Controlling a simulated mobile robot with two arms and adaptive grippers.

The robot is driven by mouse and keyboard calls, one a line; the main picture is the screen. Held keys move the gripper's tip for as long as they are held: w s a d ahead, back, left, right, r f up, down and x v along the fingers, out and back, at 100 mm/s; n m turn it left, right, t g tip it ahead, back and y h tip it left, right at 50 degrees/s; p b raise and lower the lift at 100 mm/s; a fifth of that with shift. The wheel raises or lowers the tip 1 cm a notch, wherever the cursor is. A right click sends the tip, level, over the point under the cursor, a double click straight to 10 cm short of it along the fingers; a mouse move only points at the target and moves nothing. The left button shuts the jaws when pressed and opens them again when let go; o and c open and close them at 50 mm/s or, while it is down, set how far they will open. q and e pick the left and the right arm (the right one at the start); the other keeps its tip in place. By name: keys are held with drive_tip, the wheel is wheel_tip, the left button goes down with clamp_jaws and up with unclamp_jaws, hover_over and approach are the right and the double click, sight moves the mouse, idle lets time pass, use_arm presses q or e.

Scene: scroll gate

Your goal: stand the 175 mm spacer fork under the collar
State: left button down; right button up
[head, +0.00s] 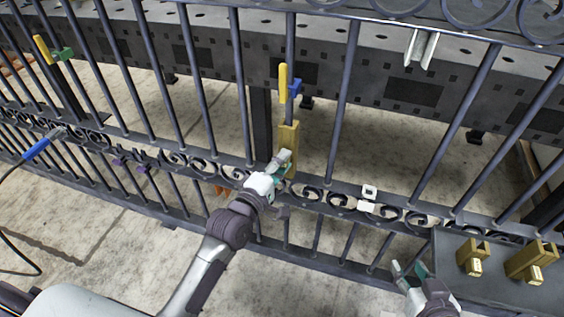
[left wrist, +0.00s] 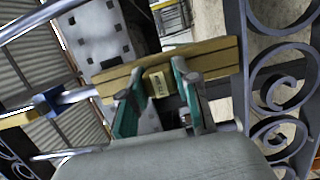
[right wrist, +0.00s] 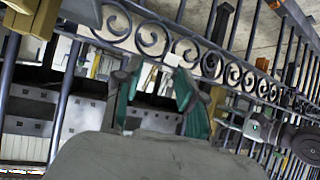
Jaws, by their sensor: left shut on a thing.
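The brass spacer fork (head: 289,138) stands upright along a gate bar, its lower end by the scroll rail (head: 330,197). My left gripper (head: 280,168) is shut on its labelled block (left wrist: 158,84); the label is too small to read. The blue collar (head: 295,86) with its yellow handle (head: 283,80) is on the same bar above the fork, and bare bar shows between them. The collar also shows in the left wrist view (left wrist: 52,101). Whether the fork rests on the rail is unclear. My right gripper (head: 408,272) is open and empty, left of the dark shelf (head: 445,247).
Two other brass forks (head: 472,257) (head: 530,262) are on the shelf at lower right. A green collar (head: 62,54) sits on a bar at far left. A blue-handled tool (head: 36,149) with a cable is at left. A grey perforated beam (head: 210,55) runs behind the gate.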

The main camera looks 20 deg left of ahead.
use_arm(q)
drive_tip(key=shift+r, duration=0.3)
use_arm(e)
drive_tip(key=shift+s+f, duration=0.1)
use_arm(q)
drive_tip(key=shift+w, duration=0.1)
use_arm(e)
drive_tip(key=shift+s+d+f, duration=0.2)
use_arm(q)
drive_tip(key=shift+r, duration=0.15)
use_arm(e)
drive_tip(key=shift+s+d+f+g, duration=0.2)
drive_tip(key=shift+s+f+g, duration=0.3)
drive_tip(key=shift+s+g, duration=0.2)
use_arm(q)
drive_tip(key=shift+f+p, duration=0.3)
drive_tip(key=shift+f, duration=0.15)
use_arm(e)
drive_tip(key=shift+s+d+f+h, duration=0.1)
drive_tip(key=shift+s+f+h, duration=0.15)
drive_tip(key=shift+h, duration=0.05)
